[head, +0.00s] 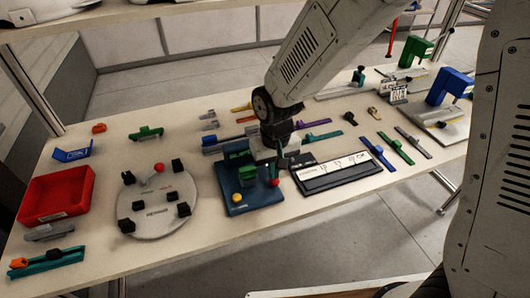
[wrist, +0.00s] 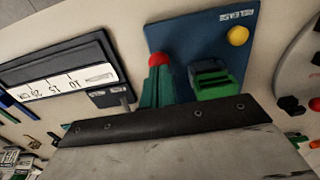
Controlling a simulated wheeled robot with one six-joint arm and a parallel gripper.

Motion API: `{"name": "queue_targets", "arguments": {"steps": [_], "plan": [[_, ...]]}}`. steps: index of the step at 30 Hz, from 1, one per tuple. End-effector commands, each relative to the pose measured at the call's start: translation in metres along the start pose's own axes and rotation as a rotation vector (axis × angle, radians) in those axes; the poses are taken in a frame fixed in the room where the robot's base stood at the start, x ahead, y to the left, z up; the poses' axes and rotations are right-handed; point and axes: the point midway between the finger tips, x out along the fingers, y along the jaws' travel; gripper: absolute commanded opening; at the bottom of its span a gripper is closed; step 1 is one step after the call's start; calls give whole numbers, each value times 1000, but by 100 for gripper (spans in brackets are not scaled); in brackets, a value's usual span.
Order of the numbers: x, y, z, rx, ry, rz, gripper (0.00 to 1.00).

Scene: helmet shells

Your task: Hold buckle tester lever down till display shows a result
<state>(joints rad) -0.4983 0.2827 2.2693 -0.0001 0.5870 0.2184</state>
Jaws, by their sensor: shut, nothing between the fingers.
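The buckle tester is a blue plate (head: 258,197) with a green block (head: 240,179), a yellow button (head: 237,198) and a green lever with a red knob (head: 275,183). In the wrist view the red knob (wrist: 160,59) tops the green lever (wrist: 158,88), beside the green block with a dark top (wrist: 210,80). My gripper (head: 278,157) is shut and empty, above the tester's back edge near the lever. Whether it touches the lever is unclear. In the wrist view its dark edge (wrist: 170,120) hides the lever's lower part. I cannot read any result on a display.
A black panel with a white scale (head: 335,171) lies close on the right. A round grey board with black blocks (head: 155,203) is on the left, and a red tray (head: 57,195) beyond it. Several small tools lie behind. The table front by the tester is clear.

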Motion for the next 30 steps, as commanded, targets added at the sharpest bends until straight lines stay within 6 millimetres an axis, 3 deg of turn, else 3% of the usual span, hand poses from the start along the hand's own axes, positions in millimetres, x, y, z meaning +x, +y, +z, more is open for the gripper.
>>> {"name": "queue_targets", "arguments": {"steps": [30], "plan": [[-76,0,1,0,-1,0,0]]}}
